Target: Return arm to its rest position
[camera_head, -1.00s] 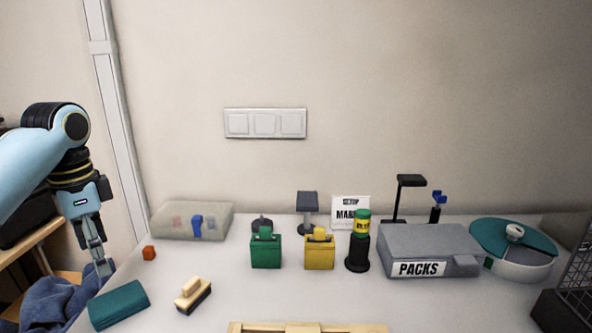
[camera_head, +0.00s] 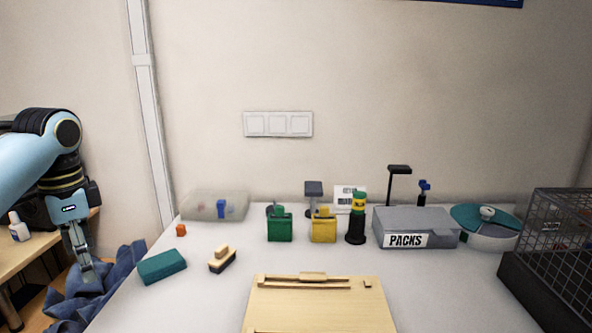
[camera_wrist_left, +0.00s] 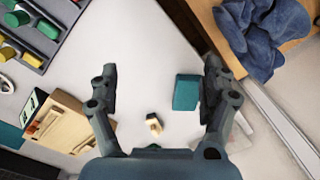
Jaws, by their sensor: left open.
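My left gripper (camera_head: 88,274) hangs at the left edge of the table (camera_head: 215,300) in the head view, pointing down. Its two fingers stand apart with nothing between them; the left wrist view shows the open fingers (camera_wrist_left: 158,88) above the white tabletop. A teal block (camera_head: 162,266) lies on the table to the right of the gripper, apart from it. A brush with a wooden handle (camera_head: 222,259) lies further right. My right gripper does not show in either view.
A wooden board (camera_head: 315,310) lies at the front middle. Green (camera_head: 279,228) and yellow (camera_head: 323,229) boxes, a grey PACKS box (camera_head: 415,222) and a wire cage (camera_head: 565,250) stand behind and right. Blue cloth (camera_head: 125,270) lies left of the table.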

